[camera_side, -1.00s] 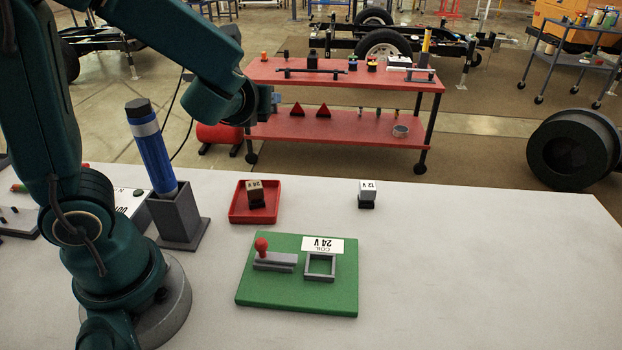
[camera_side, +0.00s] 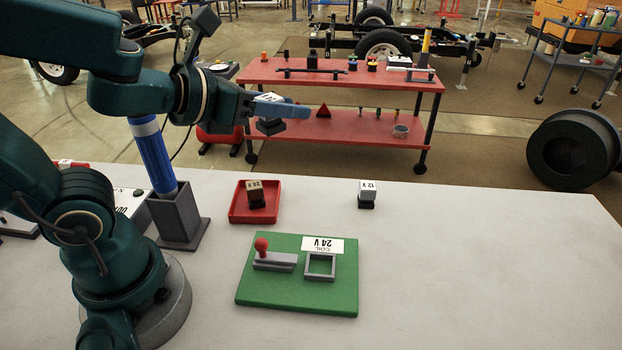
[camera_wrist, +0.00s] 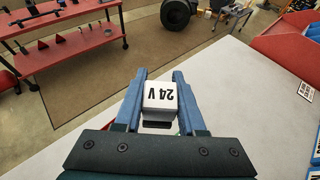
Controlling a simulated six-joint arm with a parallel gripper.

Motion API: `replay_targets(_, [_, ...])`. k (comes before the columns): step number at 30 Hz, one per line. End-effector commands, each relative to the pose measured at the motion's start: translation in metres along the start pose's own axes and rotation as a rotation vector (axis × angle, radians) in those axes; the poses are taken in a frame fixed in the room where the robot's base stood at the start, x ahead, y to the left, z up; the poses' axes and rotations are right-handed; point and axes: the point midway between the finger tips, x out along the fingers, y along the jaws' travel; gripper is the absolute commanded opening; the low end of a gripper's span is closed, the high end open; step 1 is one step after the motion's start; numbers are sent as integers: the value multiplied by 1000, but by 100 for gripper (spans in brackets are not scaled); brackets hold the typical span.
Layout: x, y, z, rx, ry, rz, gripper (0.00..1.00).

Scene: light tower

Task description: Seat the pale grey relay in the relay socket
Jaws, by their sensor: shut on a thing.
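My gripper (camera_side: 292,108) is raised above the far side of the table. Its two blue fingers are shut on a pale grey relay with a dark base. In the wrist view the relay (camera_wrist: 160,97) sits between the fingers, its "24 V" face showing. The relay socket (camera_side: 320,267) is a square grey frame on a green board (camera_side: 290,300), empty, with a "COIL 24 V" label (camera_side: 322,245) behind it. A lever with a red knob (camera_side: 261,245) stands to its left. The gripper is well above and behind the board.
A red tray (camera_side: 235,216) holds a brownish relay (camera_side: 255,193) marked 24 V. A white relay (camera_side: 368,192) marked 12 V stands on the table. A blue cylinder (camera_side: 152,155) stands in a grey holder (camera_side: 178,218) near my arm.

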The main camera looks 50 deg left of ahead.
Motion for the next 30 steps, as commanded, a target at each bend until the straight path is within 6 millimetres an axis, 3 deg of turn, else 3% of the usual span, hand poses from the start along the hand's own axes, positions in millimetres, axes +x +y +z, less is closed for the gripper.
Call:
replay_targets(6, [0, -3, -1, 7, 0, -20, 0])
replay_targets(17, [0, 13, 7, -32, -2, 72, 0])
replay_targets(23, [6, 31, 13, -76, 3, 188, 0])
replay_targets(30, [21, 67, 8, -160, 7, 402, 0])
